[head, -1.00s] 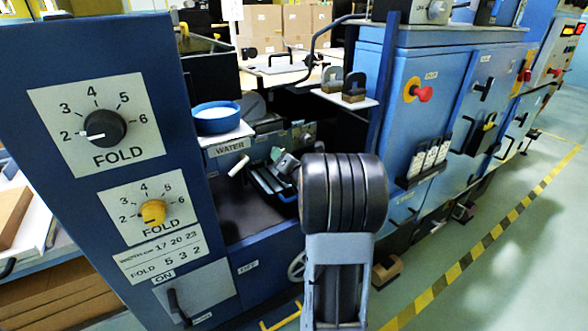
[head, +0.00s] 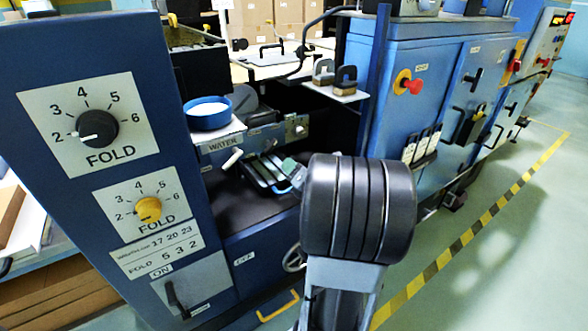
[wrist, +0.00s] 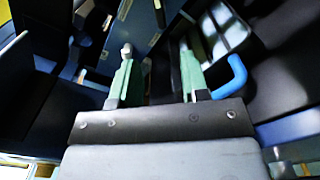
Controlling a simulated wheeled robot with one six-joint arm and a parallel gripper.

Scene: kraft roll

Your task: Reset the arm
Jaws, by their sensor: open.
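My gripper (wrist: 158,78) shows in the wrist view with its two greenish fingers apart and nothing between them. In the head view my arm's dark ribbed joint stands in front of the machine and hides most of the gripper. Beyond the fingers in the wrist view is a tray-like part with pale panels (wrist: 222,28) and a blue curved handle (wrist: 232,78). The same area in the head view shows a blue-edged tray (head: 264,174) inside the machine's bay, close behind my arm.
A blue panel with a black fold knob (head: 97,128) and a yellow knob (head: 148,209) stands at left. A blue water bowl (head: 208,112) sits on a ledge. Blue cabinets with a red button (head: 414,87) stand at right. Floor beyond the striped tape (head: 490,214) is clear.

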